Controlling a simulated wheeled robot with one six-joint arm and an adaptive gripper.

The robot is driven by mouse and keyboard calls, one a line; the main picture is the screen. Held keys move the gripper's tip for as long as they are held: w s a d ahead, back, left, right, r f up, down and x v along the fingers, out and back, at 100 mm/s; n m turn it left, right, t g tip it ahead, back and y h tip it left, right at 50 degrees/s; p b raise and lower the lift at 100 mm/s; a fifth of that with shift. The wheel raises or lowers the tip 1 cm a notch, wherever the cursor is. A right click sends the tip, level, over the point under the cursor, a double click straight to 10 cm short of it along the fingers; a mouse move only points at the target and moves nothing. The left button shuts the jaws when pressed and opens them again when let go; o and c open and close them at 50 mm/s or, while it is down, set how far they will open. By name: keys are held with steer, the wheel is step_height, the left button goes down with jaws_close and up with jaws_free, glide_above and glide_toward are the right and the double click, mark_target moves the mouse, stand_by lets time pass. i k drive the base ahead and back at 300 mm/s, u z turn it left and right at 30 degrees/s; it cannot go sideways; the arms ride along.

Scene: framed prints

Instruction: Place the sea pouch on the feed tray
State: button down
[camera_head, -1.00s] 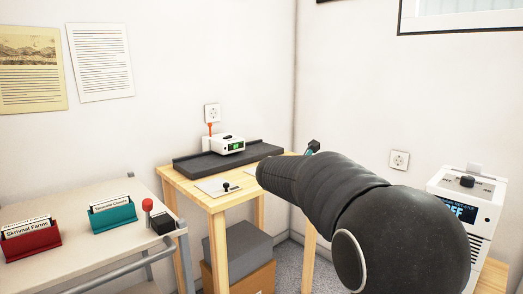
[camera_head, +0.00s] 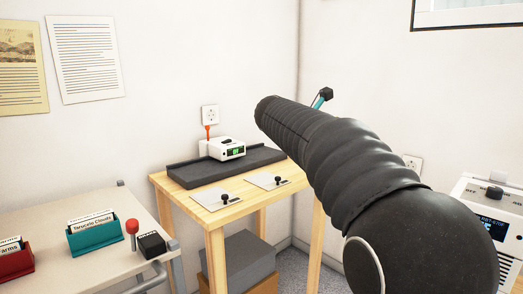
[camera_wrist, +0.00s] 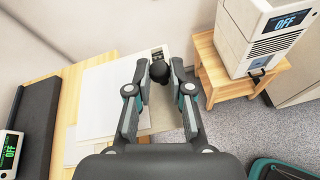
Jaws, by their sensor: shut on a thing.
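My gripper (camera_wrist: 158,75) is shut on a black round knob (camera_wrist: 159,72) in the wrist view. The knob appears to belong to a flat pale pouch with a small printed label, under the fingers; its print is too small to read, so I cannot tell whether it is the sea pouch. In the head view my gripper (camera_head: 322,99) is mostly hidden behind my arm. A long dark grey tray (camera_head: 195,177), probably the feed tray, lies along the wooden table's back; it also shows at left in the wrist view (camera_wrist: 36,105). My gripper is to its right, apart from it.
Two flat white pieces with black knobs (camera_head: 217,200) (camera_head: 266,183) lie on the wooden table (camera_head: 240,211). A white device (camera_head: 227,150) with a green display stands at the tray. A boxy white machine (camera_wrist: 262,38) stands right. A cart (camera_head: 70,217) holds card boxes.

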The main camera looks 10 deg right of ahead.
mark_target(264, 152)
steer(key=i, duration=1.15)
